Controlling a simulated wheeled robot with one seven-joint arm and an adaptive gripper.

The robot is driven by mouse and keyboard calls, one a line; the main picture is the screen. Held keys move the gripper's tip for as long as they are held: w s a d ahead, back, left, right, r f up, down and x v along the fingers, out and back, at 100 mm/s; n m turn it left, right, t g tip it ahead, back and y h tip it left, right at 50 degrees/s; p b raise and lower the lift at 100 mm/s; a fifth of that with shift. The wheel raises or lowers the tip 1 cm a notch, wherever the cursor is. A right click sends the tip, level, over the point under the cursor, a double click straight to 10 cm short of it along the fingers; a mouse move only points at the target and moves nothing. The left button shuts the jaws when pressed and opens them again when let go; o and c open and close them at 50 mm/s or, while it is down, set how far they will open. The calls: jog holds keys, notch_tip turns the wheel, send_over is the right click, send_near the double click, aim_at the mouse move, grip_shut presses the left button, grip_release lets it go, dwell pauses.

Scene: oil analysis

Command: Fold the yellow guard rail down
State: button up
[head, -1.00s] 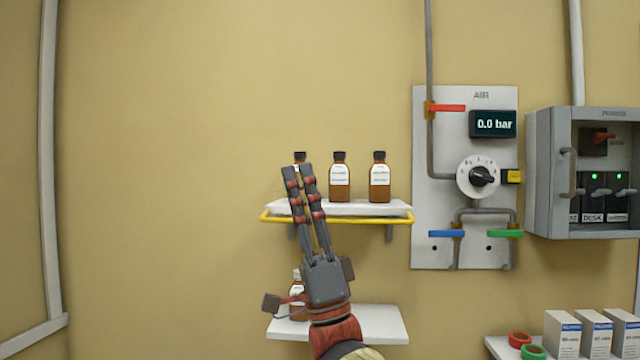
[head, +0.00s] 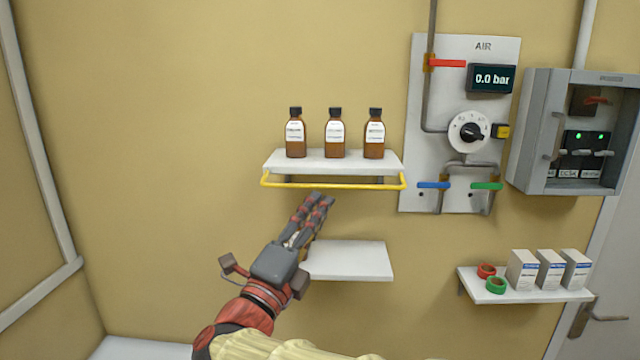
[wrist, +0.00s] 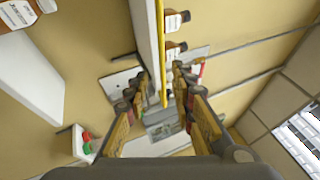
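The yellow guard rail (head: 335,186) runs along the front of the upper white shelf (head: 350,162), its long bar a little below the shelf's front edge. My gripper (head: 316,198) is just below the bar in the head view, fingers pointing up and right. In the wrist view the fingers are apart and hold nothing. There the rail (wrist: 161,45) runs down the picture into the gap between the fingertips, beside the shelf edge (wrist: 147,45). I cannot tell whether the fingers reach around it or touch it.
Several brown bottles are around: three, including the middle one (head: 335,135), stand on the upper shelf. A lower shelf (head: 350,262) is close to my gripper. Right are the air panel (head: 420,120), a grey power box (head: 530,130) and a shelf with boxes (head: 522,270).

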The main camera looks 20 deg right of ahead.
aim_at(334, 188)
jog(key=p+x, duration=0.1)
jog(key=x, duration=0.7)
jog(key=shift+s+r, duration=0.1)
jog(key=shift+r, duration=0.1)
jog(key=shift+c, duration=1.3)
jog(key=c, duration=0.4)
